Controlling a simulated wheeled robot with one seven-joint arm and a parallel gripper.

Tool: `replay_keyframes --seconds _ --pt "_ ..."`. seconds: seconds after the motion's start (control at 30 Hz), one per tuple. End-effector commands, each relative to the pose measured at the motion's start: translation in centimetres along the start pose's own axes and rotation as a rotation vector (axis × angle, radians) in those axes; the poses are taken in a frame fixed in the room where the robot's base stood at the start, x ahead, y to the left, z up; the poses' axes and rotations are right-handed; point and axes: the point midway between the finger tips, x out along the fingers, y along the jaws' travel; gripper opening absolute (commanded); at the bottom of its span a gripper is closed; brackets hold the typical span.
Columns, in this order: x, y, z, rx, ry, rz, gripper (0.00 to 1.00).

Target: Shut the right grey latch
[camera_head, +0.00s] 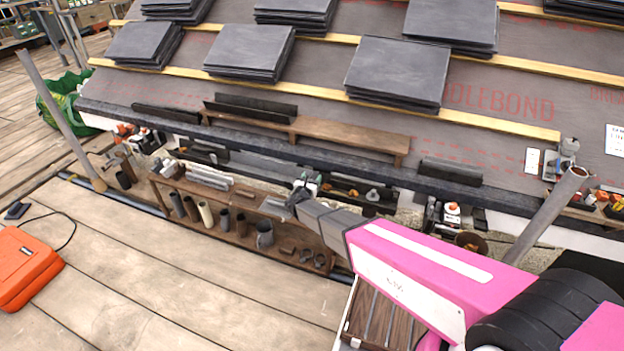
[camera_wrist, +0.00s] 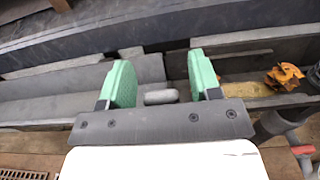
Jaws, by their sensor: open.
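My gripper (camera_head: 307,184) is over the wooden shelf unit below the roof edge. In the wrist view my gripper (camera_wrist: 160,68) shows two green fingers spread apart, with nothing held. A small rounded grey piece (camera_wrist: 160,97) shows between and below the fingers, against long grey channel-like lengths. I cannot tell whether it is a latch. No right grey latch can be clearly made out in either view. An orange case (camera_head: 28,266) lies on the deck at far left; its latches cannot be made out.
The wooden shelf unit (camera_head: 285,243) holds pipe pieces and grey lengths. The dark roof edge (camera_head: 330,157) runs just behind my gripper, with stacked slates (camera_head: 397,72) above. An orange-yellow part (camera_wrist: 285,77) is right of the fingers. The deck (camera_head: 150,285) at front left is mostly clear.

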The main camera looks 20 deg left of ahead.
Motion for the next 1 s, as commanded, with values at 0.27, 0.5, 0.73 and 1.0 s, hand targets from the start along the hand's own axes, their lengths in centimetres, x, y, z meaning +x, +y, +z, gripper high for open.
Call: replay_keyframes --seconds 0.27,0.5,0.73,1.0 --pt "0.11 -0.02 0.01 0.000 0.000 0.000 0.57" --pt "0.10 -0.03 0.01 0.000 0.000 0.000 0.08" --pt "0.19 -0.05 0.03 0.000 0.020 -0.001 0.08" --pt "0.83 -0.09 -0.15 0.003 0.152 -0.001 0.08"
